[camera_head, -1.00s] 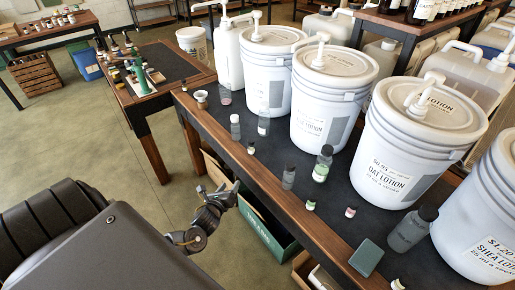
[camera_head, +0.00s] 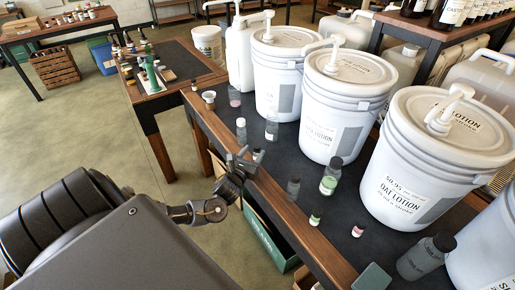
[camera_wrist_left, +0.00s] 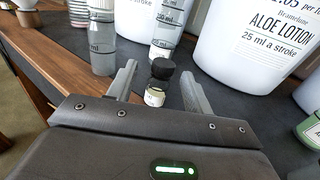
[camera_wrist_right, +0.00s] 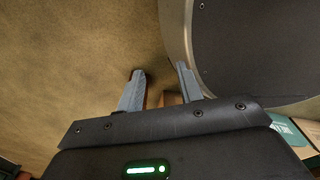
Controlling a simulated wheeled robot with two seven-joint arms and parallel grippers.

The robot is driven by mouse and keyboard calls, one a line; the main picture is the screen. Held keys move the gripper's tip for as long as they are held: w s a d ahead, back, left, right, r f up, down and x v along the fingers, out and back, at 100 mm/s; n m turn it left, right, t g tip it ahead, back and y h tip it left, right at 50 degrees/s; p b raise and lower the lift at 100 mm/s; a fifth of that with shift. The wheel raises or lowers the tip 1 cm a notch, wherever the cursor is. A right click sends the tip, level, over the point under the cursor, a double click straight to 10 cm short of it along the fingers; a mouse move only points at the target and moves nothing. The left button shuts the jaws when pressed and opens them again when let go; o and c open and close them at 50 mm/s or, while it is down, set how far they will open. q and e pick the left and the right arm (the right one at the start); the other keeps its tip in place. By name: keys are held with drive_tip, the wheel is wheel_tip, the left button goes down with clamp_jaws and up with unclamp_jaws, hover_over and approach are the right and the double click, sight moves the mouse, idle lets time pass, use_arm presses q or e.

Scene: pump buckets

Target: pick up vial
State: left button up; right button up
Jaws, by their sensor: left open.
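A small clear vial (camera_wrist_left: 156,92) with a black cap and pale label stands upright on the dark bench in the left wrist view. It lies between and slightly beyond the spread fingers of my left gripper (camera_wrist_left: 158,80), which is open and empty. In the head view my left gripper (camera_head: 243,160) is at the bench's wooden front edge, and the small vial (camera_head: 257,155) shows partly behind it. My right gripper (camera_wrist_right: 160,72) is open and empty above the floor in the right wrist view; the head view does not show it.
Two graduated bottles (camera_wrist_left: 101,40) (camera_wrist_left: 168,32) stand just behind the vial. Large white lotion buckets (camera_head: 330,100) line the back of the bench (camera_head: 270,190). More small bottles (camera_head: 330,177) stand to the right. A green box (camera_head: 268,240) is below the bench.

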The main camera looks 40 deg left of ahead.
sight(256, 150)
use_arm(q)
drive_tip(key=shift+r, duration=0.1)
drive_tip(key=x, duration=0.5)
drive_tip(key=shift+w+d, duration=0.1)
drive_tip(key=shift+d, duration=0.05)
drive_tip(key=shift+c, duration=0.4)
drive_tip(key=c, duration=1)
